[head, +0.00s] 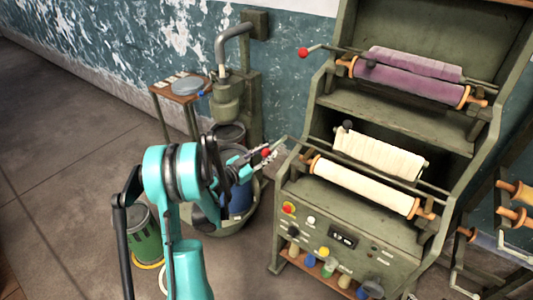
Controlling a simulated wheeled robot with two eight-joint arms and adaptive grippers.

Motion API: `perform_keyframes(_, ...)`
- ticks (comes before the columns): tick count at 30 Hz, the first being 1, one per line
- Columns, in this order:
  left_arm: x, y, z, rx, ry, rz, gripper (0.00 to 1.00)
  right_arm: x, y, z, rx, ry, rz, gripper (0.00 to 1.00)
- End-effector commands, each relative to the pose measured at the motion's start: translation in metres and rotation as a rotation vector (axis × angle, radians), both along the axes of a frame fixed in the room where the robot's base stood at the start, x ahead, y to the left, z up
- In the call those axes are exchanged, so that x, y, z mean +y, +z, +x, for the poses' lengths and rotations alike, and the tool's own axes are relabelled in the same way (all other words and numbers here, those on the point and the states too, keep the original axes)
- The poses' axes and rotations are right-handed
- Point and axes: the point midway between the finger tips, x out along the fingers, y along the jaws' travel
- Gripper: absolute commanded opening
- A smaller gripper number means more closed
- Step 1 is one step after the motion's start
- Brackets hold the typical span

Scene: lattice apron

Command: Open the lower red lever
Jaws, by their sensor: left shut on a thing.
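My left arm comes in from the bottom left. Its gripper (262,158) is at the left side of the green machine (282,201), beside the lower roller. It is shut on the lower red lever (266,153), whose red knob shows between the fingers. The fingers partly hide the lever and its rod. The upper red lever (303,53) has a red knob and sticks out left beside the purple roller, clear of my gripper. My right gripper is not in view.
The lower cream roller (360,184) and purple roller (410,82) lie across the machine. A small table (165,90), grey pipe (220,45) and buckets stand behind my arm. A green can (145,240) stands at left. Floor at far left is clear.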

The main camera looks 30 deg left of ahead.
Motion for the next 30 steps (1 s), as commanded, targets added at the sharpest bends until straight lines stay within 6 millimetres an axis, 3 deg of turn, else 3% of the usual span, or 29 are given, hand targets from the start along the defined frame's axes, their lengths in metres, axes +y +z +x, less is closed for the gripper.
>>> perform_keyframes(5,0.0,0.004,0.0,0.017,-0.001,0.001,0.0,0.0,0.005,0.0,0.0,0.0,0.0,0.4)
perform_keyframes(11,-0.001,0.02,0.002,0.094,-0.001,0.008,0.0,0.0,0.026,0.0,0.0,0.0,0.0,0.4)
perform_keyframes(20,-0.002,0.057,0.014,0.334,-0.002,0.028,0.0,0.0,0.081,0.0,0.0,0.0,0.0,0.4)
perform_keyframes(30,-0.004,0.092,0.04,0.655,-0.002,0.052,0.0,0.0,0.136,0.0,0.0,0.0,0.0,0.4)
